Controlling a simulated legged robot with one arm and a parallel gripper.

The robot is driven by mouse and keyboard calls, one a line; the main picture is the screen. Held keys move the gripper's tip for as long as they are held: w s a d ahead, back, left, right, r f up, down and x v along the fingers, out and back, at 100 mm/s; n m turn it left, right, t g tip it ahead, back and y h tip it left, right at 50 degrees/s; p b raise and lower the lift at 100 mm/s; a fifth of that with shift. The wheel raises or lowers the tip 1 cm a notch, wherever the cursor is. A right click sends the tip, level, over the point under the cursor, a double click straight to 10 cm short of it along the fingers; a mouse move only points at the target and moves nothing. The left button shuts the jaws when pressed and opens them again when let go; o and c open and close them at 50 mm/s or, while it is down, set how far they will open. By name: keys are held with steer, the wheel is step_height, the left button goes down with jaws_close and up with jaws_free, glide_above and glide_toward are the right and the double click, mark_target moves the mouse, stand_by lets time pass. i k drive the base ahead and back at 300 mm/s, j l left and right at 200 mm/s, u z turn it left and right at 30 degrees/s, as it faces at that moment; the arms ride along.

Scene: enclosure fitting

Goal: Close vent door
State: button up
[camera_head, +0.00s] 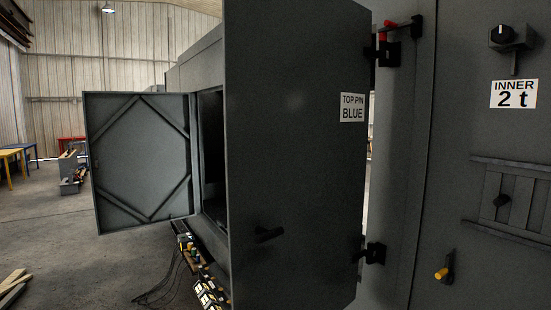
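A large dark grey door panel (290,160) with a "TOP PIN BLUE" label (353,107) stands swung out in the middle, with a black handle (269,233) low on its face. It hangs on black hinges (388,52) at its right edge; a red pin (385,30) shows at the top hinge. Further left, a smaller grey door (140,160) with diagonal ribs stands open beside a dark opening (211,150). No label names either as the vent door, so I cannot tell which it is. My gripper is not in view.
At right, a grey panel (460,120) carries a dial (503,35), an "INNER 2 t" label (514,94), a slatted railed plate with a knob (502,200) and a yellow-tipped latch (442,273). Clutter (200,280) and cables lie below the opening. Floor at left is mostly free.

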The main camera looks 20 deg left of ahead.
mark_target(297, 73)
steer(key=u, duration=0.9)
steer(key=z, duration=0.2)
